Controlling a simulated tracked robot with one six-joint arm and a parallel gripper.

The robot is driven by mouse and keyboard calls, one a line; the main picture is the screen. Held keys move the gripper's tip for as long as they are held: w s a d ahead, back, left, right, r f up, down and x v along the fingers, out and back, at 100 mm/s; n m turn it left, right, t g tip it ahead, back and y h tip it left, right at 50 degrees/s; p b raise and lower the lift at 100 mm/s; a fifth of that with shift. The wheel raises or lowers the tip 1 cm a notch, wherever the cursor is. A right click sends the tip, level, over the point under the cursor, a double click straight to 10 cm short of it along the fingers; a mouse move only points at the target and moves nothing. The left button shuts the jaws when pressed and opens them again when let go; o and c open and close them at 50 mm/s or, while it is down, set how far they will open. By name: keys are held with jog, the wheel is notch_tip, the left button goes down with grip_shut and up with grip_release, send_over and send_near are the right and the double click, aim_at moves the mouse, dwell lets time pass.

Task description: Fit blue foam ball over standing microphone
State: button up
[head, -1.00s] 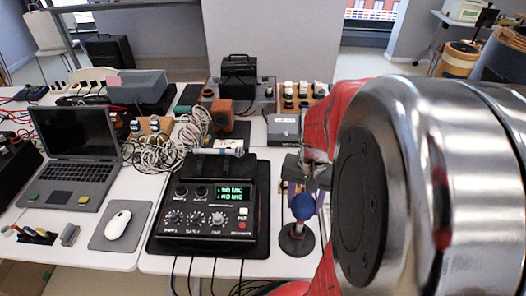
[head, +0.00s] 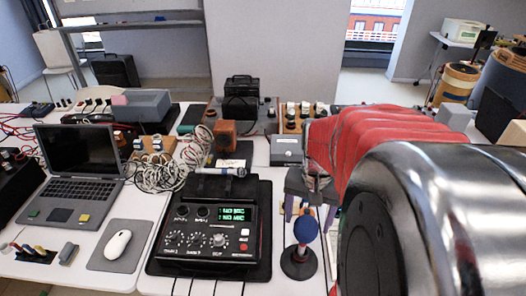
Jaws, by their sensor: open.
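The blue foam ball (head: 305,228) sits at the top of a short upright stand with a dark round base (head: 300,264), right of the black console. The microphone head is not visible; the ball hides whatever is inside it. My gripper (head: 309,211) is open, its two purple-grey fingers spread to the left and right of the ball's upper part. Nothing is seen clamped between them, and I cannot tell whether either finger touches the ball. My arm's red sleeve and metal link fill the right side.
The black console (head: 205,232) with a green display stands left of the stand, with a handheld microphone (head: 222,171) lying behind it. A laptop (head: 72,172), mouse (head: 118,244) and coiled cables (head: 187,165) lie farther left. A small grey box (head: 286,151) stands behind my gripper.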

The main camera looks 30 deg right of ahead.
aim_at(308, 218)
notch_tip(308, 218, up, 11)
dwell(0.4)
dwell(0.4)
jog(key=w+a+n+t, duration=0.2)
jog(key=a+n+t, duration=0.3)
jog(key=a+n, duration=0.5)
jog(key=a, duration=0.9)
jog(key=shift+r+t, duration=0.25)
jog(key=shift+t, duration=0.05)
jog(key=shift+s, duration=0.1)
dwell(0.3)
